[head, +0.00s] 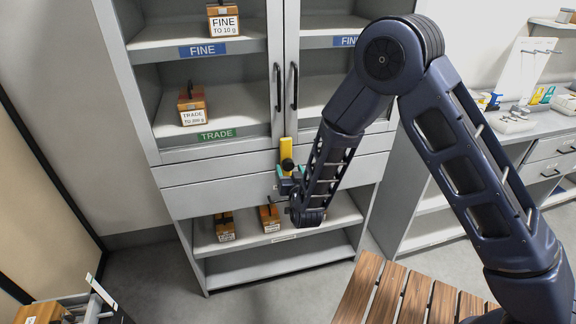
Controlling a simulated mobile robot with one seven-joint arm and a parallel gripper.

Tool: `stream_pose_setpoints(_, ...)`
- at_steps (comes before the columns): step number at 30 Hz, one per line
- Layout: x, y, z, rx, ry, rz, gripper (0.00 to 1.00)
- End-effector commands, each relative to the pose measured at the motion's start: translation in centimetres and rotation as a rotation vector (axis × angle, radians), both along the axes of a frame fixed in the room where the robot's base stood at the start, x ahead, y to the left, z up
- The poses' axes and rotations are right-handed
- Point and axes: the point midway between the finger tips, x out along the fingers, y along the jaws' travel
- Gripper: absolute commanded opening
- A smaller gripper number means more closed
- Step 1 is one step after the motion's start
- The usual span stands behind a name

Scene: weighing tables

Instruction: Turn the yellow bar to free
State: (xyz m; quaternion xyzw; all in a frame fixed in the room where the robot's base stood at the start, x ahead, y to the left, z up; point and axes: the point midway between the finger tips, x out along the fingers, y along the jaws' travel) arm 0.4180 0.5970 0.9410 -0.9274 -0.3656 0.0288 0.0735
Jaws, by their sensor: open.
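The yellow bar (286,150) stands upright on the front of the grey cabinet (215,174), just below where the two glass doors meet. A dark round knob (287,165) sits on its lower part. My gripper (288,177) is at the lower end of the bar, with my arm reaching in from the right. The gripper is open. My forearm and wrist hide part of the cabinet front, and I cannot tell whether a finger touches the bar.
Black door handles (279,88) rise above the bar. Wooden weight boxes stand on the shelves, including a TRADE box (192,106) and a FINE box (223,20). A slatted wooden top (384,292) is at the front, and a workbench (520,140) stands at the right.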

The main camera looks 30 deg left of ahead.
Motion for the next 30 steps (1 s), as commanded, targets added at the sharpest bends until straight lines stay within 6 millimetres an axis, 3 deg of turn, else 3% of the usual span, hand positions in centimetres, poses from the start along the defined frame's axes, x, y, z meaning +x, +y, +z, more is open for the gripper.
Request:
stream_pose_setpoints(9, 2.5, 2.3, 0.0, 0.0, -0.001, 0.0, 0.63)
stream_pose_setpoints(20, 2.7, 2.5, 0.0, -0.001, -0.001, 0.0, 0.63)
stream_pose_setpoints(27, 2.8, 2.5, 0.0, -0.001, -0.001, -0.001, 0.16)
stream_pose_setpoints(30, 2.8, 2.4, 0.0, -0.002, 0.0, -0.001, 0.02)
